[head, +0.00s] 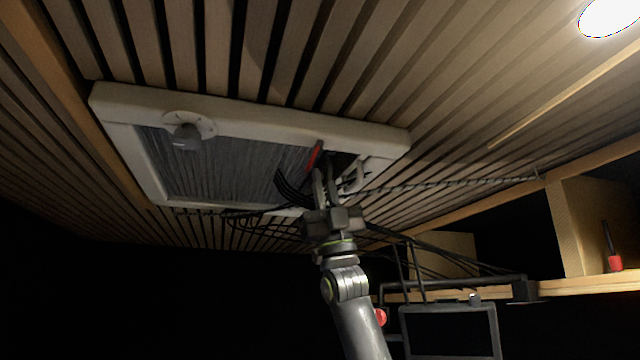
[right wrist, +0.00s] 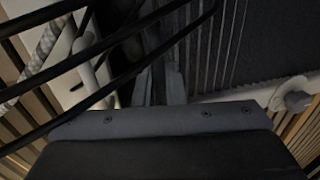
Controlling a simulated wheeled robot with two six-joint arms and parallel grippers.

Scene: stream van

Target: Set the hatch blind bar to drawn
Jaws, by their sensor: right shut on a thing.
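The roof hatch has a white frame (head: 260,122) set in the slatted ceiling. A grey pleated blind (head: 215,165) spans the left and middle of its opening; a dark gap shows at the right. The blind bar (head: 314,156), with a red part showing, stands at the blind's right edge. My right gripper (head: 322,178) reaches up from below and is shut on the bar; the fingers partly hide the grip. In the right wrist view the fingers (right wrist: 160,86) point at the blind (right wrist: 235,45), and the contact is dark. My left gripper is not in view.
Black cables cross by my right gripper. A twisted rope (head: 450,185) runs right along the ceiling. A dark screen (head: 450,330) and shelf stand lower right.

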